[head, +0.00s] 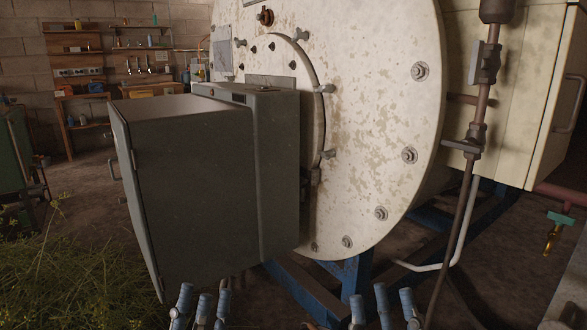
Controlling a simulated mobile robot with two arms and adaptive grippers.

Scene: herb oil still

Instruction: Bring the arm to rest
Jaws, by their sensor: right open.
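My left gripper (203,306) is at the bottom edge, left of centre, with its blue-tipped fingers pointing up and apart. Nothing shows between them. My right gripper (382,306) is at the bottom edge, right of centre, open and empty. Both are seen only by their fingers; the arms behind them are out of the picture. The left gripper is below the lower right part of a dark grey box-shaped burner housing (190,180). The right gripper is in front of the blue support frame (357,275). I see neither gripper clearly touching anything.
A large, stained cream boiler front (380,110) with bolts carries the grey housing. A pipe with a valve (470,147) runs down at right. Cut herbs (70,265) lie at left. A green-handled brass valve (555,228) is far right. Wooden shelves (75,75) stand behind.

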